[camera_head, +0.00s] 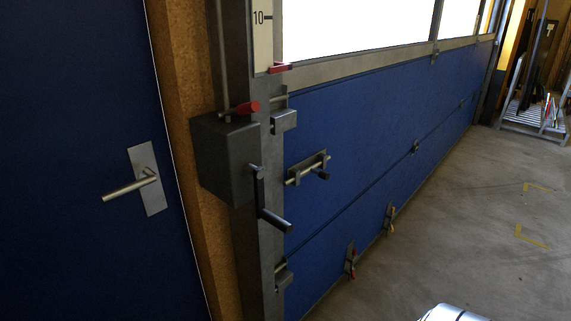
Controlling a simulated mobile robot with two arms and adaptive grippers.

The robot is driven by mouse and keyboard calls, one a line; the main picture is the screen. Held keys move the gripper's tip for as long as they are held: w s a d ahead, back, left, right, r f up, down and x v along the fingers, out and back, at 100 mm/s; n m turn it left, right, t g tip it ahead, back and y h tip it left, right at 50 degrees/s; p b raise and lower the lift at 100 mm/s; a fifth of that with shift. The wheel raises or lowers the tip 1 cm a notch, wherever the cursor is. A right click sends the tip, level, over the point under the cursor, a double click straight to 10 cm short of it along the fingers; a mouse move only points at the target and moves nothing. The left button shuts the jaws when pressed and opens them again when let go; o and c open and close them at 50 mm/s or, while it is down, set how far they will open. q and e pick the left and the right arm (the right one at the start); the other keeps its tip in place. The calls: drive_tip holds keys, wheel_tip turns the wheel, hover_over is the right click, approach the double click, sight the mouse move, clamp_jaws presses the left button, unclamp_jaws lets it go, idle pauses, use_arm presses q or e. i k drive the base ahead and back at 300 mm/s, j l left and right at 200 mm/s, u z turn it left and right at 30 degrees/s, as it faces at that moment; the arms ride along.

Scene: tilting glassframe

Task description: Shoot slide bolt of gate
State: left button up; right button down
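The slide bolt (305,168) is a metal rod in a small bracket with a dark knob at its right end. It is mounted on the blue gate (380,135), close to the gate's left edge. The rod's left end shows near the dark metal post (266,215); I cannot tell whether it enters the post. Neither gripper shows in the head view. A shiny rounded metal part at the bottom edge may be part of me.
A dark box (226,160) with a crank handle (274,219) juts out left of the bolt. A blue door with a lever handle (133,188) is further left. Concrete floor (440,220) lies open at the right. A metal rack (533,118) stands at the far right.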

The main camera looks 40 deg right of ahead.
sight(323, 175)
drive_tip(key=z, duration=1.5)
